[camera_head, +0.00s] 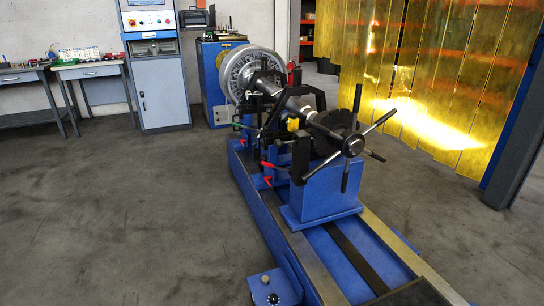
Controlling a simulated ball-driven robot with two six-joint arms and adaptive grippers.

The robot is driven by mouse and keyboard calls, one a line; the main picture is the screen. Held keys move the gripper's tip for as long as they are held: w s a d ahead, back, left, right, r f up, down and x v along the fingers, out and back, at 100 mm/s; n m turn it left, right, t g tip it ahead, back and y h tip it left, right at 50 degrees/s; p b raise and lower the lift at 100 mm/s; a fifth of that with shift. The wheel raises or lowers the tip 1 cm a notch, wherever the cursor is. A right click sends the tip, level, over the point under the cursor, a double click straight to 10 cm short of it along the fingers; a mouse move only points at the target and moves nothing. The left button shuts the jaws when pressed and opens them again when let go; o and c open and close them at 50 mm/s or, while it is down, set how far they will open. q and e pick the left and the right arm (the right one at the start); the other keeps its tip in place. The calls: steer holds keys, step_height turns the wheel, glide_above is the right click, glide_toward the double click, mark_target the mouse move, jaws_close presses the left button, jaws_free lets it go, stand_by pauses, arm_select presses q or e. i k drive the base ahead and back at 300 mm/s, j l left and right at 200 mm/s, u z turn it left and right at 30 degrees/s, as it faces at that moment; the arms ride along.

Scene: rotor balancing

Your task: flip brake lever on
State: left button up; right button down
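A blue balancing machine (320,190) stands at the middle right, with a rotor shaft (294,103) mounted along it. Small red-tipped levers show on its left side, one higher (268,165) and one lower (267,180). Another small red piece (242,142) shows further back. I cannot tell which of these is the brake lever, or its position. A black spoked handwheel (352,145) is at the near end, and a large graduated disc (252,73) at the far end. Neither of my grippers is in view.
A control cabinet (157,80) stands at the back left beside two workbenches (92,72). Yellow strip curtains (430,70) hang at the right, next to a blue post (512,130). A small blue box with knobs (272,287) sits at the front. Floor left of the machine is clear.

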mark_target(264, 163)
steer(key=i+j+z, duration=0.4)
steer(key=j+z, duration=0.15)
steer(key=j, duration=0.15)
steer(key=i+j+u, duration=0.4)
steer(key=i+j, duration=0.85)
steer(key=j, duration=0.15)
